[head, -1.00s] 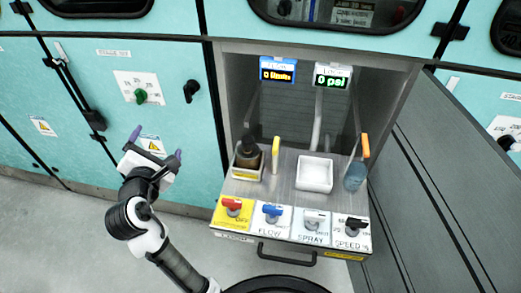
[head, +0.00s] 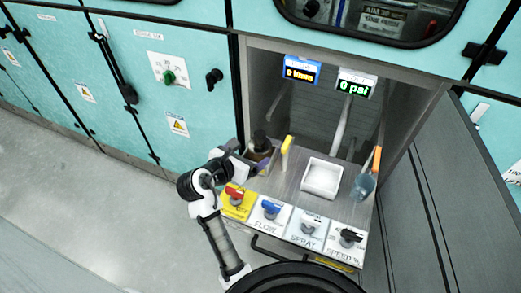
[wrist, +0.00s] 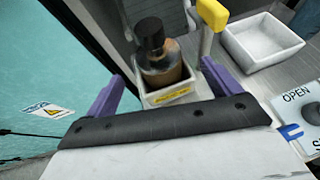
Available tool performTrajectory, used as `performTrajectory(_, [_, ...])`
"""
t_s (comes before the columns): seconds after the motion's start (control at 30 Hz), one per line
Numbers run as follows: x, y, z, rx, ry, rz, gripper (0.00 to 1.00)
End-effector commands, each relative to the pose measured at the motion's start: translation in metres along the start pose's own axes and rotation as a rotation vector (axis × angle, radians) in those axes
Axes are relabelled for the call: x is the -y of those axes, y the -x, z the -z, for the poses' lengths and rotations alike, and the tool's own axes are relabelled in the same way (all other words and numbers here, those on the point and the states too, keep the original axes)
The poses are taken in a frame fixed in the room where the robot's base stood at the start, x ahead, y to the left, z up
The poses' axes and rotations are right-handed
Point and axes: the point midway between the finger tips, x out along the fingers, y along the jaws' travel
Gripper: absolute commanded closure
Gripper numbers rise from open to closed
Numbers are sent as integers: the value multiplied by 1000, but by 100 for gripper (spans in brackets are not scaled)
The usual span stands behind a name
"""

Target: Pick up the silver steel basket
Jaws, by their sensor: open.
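No basket in view is plainly silver steel. A small open box (wrist: 172,97) with a yellow label holds a brown bottle with a black cap (wrist: 163,55). An empty pale, square open tray (head: 322,178) sits to its right on the metal shelf; it also shows in the wrist view (wrist: 262,42). My gripper (head: 250,157) is open, with nothing held, at the left edge of the shelf. In the wrist view its purple fingers (wrist: 160,72) stand apart on either side of the boxed bottle. I cannot tell if they touch the box.
A yellow upright handle (head: 286,147) stands between box and tray. A blue bottle with an orange top (head: 364,184) is right of the tray. Coloured knobs (head: 271,209) line the shelf front. A grey open door (head: 425,200) bounds the right side.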

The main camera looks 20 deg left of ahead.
Motion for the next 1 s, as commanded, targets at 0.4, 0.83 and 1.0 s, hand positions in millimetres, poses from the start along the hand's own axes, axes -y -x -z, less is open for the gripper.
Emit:
performTrajectory(0.4, [-2,-43,-4,0,0,0,10])
performTrajectory(0.83, [-4,-75,-3,1,-1,-3,10])
performTrajectory(1.0, [-4,-75,-3,1,-1,-3,25])
